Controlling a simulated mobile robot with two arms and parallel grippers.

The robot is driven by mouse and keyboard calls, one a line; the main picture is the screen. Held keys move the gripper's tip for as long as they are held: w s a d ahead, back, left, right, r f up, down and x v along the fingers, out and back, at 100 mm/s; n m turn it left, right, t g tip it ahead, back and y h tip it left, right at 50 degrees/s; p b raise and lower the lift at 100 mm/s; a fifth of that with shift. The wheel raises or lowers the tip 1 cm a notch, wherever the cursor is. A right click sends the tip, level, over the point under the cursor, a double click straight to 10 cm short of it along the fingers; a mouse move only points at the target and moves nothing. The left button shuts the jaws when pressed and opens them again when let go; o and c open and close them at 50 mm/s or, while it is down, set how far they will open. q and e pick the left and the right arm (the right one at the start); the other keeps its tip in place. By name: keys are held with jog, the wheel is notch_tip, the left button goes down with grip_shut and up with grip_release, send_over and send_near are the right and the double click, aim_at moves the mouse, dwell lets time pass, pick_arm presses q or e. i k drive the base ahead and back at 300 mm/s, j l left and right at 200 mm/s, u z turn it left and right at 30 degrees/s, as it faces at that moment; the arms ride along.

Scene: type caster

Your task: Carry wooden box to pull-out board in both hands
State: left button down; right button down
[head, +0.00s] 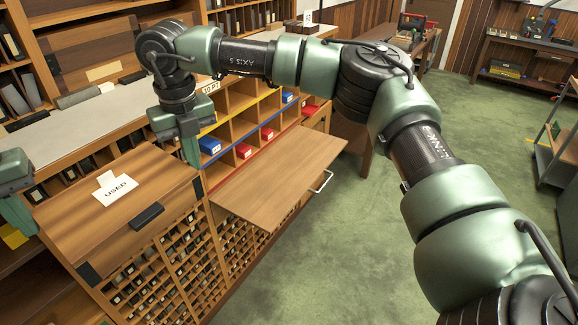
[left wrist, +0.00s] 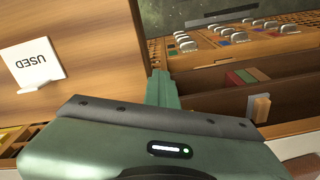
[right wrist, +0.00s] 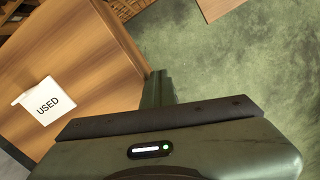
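The wooden box (head: 102,222) has a brown top, dark corner pieces and a dark handle; a white "USED" card stands on top. Its top also shows in the left wrist view (left wrist: 85,62) and the right wrist view (right wrist: 80,72). My left gripper (head: 18,215) is beside its left side, partly cut off by the frame. My right gripper (head: 190,150) points down by its far right corner. Both have their fingers together, with nothing seen between them; contact with the box is unclear. The pull-out board (head: 280,175) sticks out, bare, right of the box.
Cubbyholes with blue and red boxes (head: 210,146) are behind the board. A grey counter (head: 75,125) runs behind the wooden box. My right arm crosses above the board. Green floor (head: 350,245) is open to the right; a trolley (head: 555,150) stands at far right.

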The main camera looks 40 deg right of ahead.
aim_at(287, 165)
jog(key=i+l, duration=0.15)
jog(key=l, duration=0.25)
jog(key=i+l, duration=0.1)
jog(key=l, duration=0.25)
jog(key=i+l, duration=0.15)
jog(key=l, duration=0.25)
jog(key=i+l, duration=0.15)
jog(key=l, duration=0.2)
jog(key=i+l, duration=0.1)
jog(key=l, duration=0.3)
jog(key=i+l, duration=0.15)
jog(key=l, duration=0.25)
jog(key=i+l, duration=0.15)
jog(key=l, duration=0.2)
jog(key=i+l, duration=0.1)
jog(key=l, duration=0.3)
